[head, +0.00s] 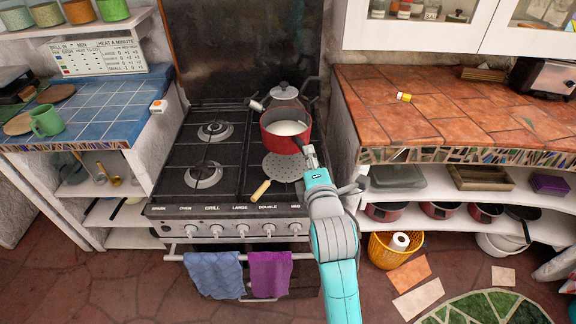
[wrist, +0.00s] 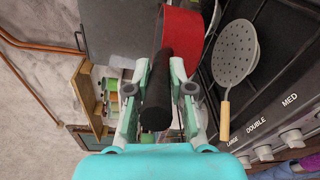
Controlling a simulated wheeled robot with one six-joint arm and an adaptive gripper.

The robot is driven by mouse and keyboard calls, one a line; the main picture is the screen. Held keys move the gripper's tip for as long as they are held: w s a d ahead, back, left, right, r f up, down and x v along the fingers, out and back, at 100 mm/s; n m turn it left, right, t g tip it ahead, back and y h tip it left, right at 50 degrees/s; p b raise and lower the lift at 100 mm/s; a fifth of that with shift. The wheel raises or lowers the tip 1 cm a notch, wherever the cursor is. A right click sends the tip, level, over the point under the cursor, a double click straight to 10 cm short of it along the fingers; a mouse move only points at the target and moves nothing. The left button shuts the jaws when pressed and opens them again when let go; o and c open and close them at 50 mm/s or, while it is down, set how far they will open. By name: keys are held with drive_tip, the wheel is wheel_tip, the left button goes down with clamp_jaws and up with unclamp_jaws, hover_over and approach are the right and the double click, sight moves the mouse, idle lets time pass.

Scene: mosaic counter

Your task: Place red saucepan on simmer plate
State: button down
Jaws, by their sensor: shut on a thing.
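The red saucepan (head: 277,145) holds something white and sits over the right side of the stove, behind the simmer plate. I cannot tell whether it touches the stove. My gripper (head: 308,153) is shut on its black handle; in the wrist view the handle (wrist: 158,95) lies between the fingers (wrist: 159,76) and the red wall (wrist: 178,35) shows beyond. The simmer plate (head: 284,168) is a grey perforated disc with a wooden handle, lying on the front right of the stove. It also shows in the wrist view (wrist: 235,55), right of the saucepan.
A lidded grey pot (head: 285,93) stands close behind the saucepan. The left burners (head: 204,174) are bare. A blue tiled counter (head: 88,115) is left and an orange tiled counter (head: 450,110) right. Towels (head: 269,274) hang on the oven rail.

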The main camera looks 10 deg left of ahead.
wheel_tip(320, 180, down, 9)
idle(0.7)
drive_tip(key=shift+f, duration=0.1)
drive_tip(key=c, duration=1)
unclamp_jaws()
drive_tip(key=shift+f, duration=0.2)
drive_tip(key=shift+c, duration=0.2)
drive_tip(key=v, duration=1.2)
